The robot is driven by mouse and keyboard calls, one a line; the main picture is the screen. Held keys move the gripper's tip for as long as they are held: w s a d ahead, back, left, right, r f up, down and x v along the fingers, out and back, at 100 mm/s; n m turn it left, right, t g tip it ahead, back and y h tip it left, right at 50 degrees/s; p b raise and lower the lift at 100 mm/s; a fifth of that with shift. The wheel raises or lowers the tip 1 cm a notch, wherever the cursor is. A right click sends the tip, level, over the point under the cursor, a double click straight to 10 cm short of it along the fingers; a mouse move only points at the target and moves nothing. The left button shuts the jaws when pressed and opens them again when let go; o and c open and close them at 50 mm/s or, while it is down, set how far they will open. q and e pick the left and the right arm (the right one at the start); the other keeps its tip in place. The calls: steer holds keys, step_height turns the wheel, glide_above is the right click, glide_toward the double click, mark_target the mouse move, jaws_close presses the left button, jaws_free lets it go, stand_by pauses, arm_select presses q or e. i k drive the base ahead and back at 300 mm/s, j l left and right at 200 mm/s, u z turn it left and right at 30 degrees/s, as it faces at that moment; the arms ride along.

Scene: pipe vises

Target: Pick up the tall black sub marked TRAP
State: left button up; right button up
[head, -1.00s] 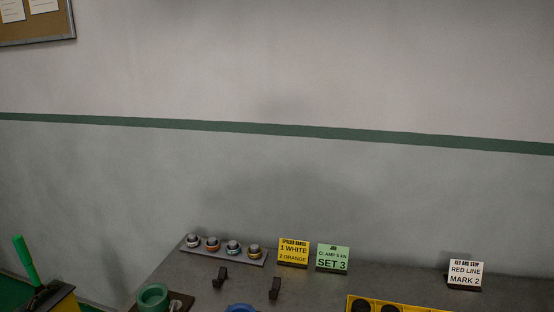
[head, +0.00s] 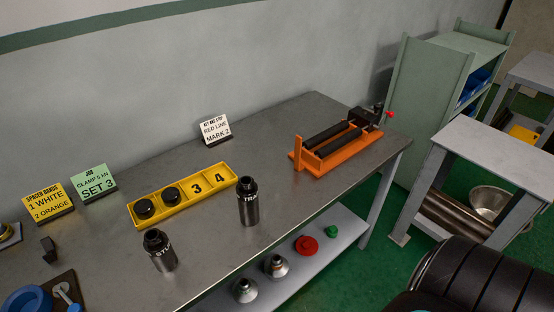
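Two dark metal subs with black tops stand upright on the grey bench. One sub (head: 248,203) stands near the front edge, right of the yellow tray's end, and looks the taller; its white lettering seems to begin "TR", with the rest curving out of sight. The other sub (head: 161,251) stands further left and nearer, with lettering too small and turned to read surely. Nothing holds either sub. Neither of my grippers shows in the head view.
A yellow tray (head: 212,207) has black round pieces at its left and bare spots marked 3 and 4. An orange vise (head: 337,160) stands right on the bench (head: 280,130). Sign cards stand behind. A lower shelf (head: 335,225) holds several fittings. Bench between sub and vise is clear.

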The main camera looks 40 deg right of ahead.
mark_target(247, 192)
steer(key=z, duration=0.95)
